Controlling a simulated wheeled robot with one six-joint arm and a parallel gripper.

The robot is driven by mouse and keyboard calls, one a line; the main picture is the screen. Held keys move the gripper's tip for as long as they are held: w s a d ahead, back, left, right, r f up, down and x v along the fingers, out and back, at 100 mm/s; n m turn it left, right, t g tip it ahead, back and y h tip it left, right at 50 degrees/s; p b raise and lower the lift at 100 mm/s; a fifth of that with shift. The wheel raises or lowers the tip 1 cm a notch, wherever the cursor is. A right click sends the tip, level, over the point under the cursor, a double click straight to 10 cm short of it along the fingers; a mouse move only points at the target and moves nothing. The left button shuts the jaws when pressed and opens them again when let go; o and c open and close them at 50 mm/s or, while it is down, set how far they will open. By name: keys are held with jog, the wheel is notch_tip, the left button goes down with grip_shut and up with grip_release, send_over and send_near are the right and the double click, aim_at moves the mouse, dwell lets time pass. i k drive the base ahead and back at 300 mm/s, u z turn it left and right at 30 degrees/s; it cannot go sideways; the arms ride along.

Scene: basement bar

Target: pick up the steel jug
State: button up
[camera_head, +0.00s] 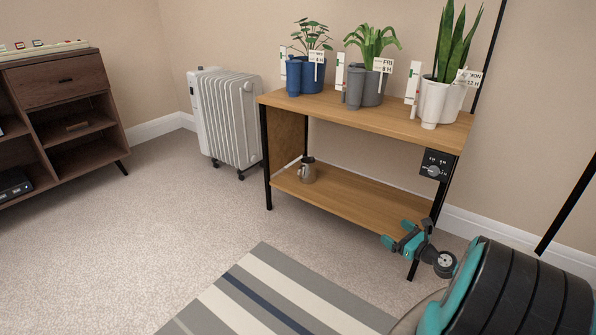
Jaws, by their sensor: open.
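A small steel jug (308,174) with a dark top stands upright on the lower shelf (350,200) of a wooden bench, towards its left end. My gripper (395,243), teal and black, is in front of the right end of that shelf, near the bench's front right leg. It is open, with nothing seen between its fingers. It is apart from the jug, to its right and lower in the picture.
The bench top (400,119) carries several potted plants and small containers above the shelf. A white radiator (228,118) stands left of the bench. A striped rug (265,295) lies in front. A dark wooden cabinet (55,120) is at far left. Carpet between is clear.

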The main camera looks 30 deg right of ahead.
aim_at(307, 174)
jog(key=z, duration=0.05)
jog(key=i, duration=1.3)
